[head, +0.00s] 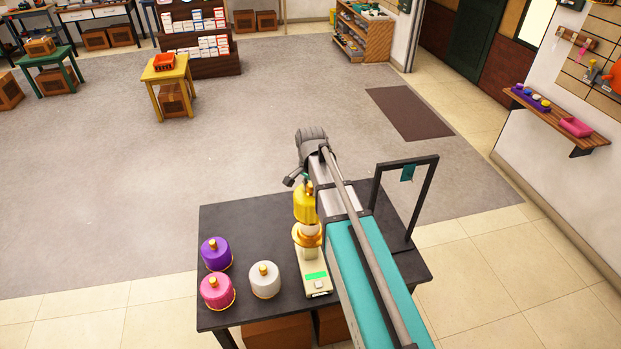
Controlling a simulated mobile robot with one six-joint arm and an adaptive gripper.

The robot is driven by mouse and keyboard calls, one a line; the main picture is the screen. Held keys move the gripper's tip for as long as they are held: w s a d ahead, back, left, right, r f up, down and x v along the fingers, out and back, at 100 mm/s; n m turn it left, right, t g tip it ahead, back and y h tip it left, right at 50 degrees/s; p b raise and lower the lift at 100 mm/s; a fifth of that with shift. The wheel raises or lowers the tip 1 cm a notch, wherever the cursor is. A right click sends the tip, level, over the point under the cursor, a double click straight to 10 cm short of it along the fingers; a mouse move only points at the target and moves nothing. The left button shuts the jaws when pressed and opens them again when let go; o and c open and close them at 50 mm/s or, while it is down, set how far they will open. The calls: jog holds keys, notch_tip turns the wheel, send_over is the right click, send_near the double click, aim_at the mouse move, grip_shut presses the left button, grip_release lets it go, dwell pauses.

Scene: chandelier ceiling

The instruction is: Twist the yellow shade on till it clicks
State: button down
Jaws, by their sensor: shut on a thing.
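The yellow shade (304,206) is upright over the black table, held at its top by my gripper (302,185). My gripper is shut on it, and my arm partly covers the grip and the shade's right side. Right below the shade are a pale round part and a gold ring (305,241) on a cream stand (312,266) with a lit green panel (316,276). The shade is in line with this stand in the head view. I cannot tell whether the shade is seated on it or just above it.
A purple shade (216,253), a pink shade (216,291) and a white shade (265,279) stand on the left of the black table (245,222). A dark frame (408,195) with a teal tag rises at the table's right, behind my arm.

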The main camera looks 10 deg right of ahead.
jog(key=shift+w+a, duration=0.15)
jog(key=shift+f+b, duration=0.2)
jog(key=shift+b, duration=0.1)
dwell(0.3)
jog(key=shift+f+b, duration=5.25)
jog(key=shift+f, duration=0.05)
jog(key=m, duration=1.3)
jog(key=shift+c, duration=1.7)
grip_release()
